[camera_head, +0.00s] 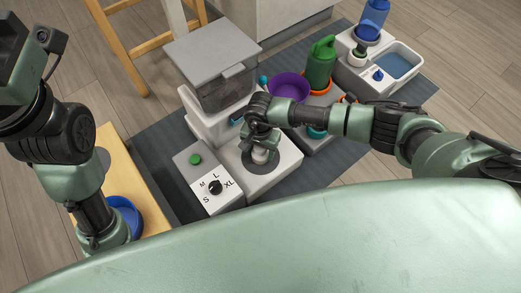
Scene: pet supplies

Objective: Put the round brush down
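My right gripper (261,148) points down over the round dark plate (248,166) on a pale grey station. A small whitish piece shows at its fingertips. I cannot tell whether this is part of the round brush or whether the fingers are shut on it. No round brush shows clearly anywhere in view. My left arm stands at the left, over the wooden table, and I cannot make out its gripper's fingers.
Beside the plate is a panel with a green button (195,159) and size dial (215,187). Behind stands a lidded grey bin (213,62). A purple bowl (289,87), green watering can (320,62) and water basin (397,66) are farther right. A blue bowl (126,213) sits left.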

